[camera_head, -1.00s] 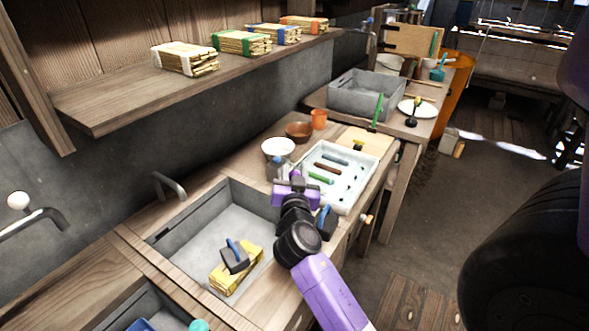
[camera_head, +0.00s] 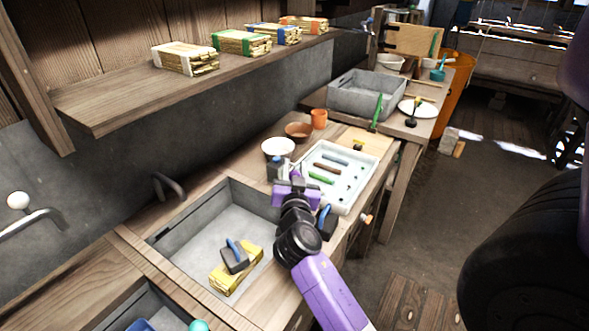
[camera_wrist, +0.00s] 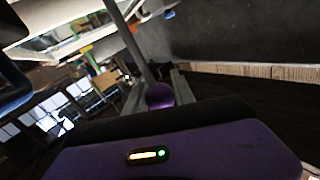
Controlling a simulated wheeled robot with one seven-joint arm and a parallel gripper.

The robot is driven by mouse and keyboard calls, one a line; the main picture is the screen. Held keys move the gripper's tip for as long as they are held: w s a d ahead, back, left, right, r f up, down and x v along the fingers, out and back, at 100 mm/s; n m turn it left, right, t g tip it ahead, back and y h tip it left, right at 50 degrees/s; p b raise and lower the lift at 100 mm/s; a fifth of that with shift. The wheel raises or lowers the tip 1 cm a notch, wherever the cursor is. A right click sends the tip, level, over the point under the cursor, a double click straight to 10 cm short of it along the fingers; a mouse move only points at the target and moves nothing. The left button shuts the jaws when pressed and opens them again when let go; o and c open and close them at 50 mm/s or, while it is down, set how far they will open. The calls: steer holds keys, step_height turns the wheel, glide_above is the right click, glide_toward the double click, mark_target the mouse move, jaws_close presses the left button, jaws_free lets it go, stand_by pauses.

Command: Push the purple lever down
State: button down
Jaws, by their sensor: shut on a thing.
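The purple lever's round knob (camera_wrist: 160,95) shows in the wrist view, between the two grey fingers of my gripper (camera_wrist: 157,92). My gripper is shut on the knob. A grey bar (camera_wrist: 139,40) runs up the picture from behind the knob; I cannot tell if it is the lever's shaft. In the head view my gripper (camera_head: 294,179) is at the right rear corner of the sink, by a small grey device (camera_head: 276,169). The lever is mostly hidden there by my purple and black wrist.
A pale tray (camera_head: 340,177) with several tools lies just right of my gripper. A white bowl (camera_head: 278,147) and brown bowl (camera_head: 299,131) stand behind. A shelf (camera_head: 120,100) hangs above left.

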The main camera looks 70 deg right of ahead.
steer(key=shift+f+b, duration=2.35)
steer(key=shift+b, duration=0.35)
steer(key=shift+f, duration=0.1)
steer(key=c, duration=1.1)
jaws_free()
steer(key=shift+o, duration=0.2)
steer(key=b+v, duration=0.2)
steer(key=v, duration=0.6)
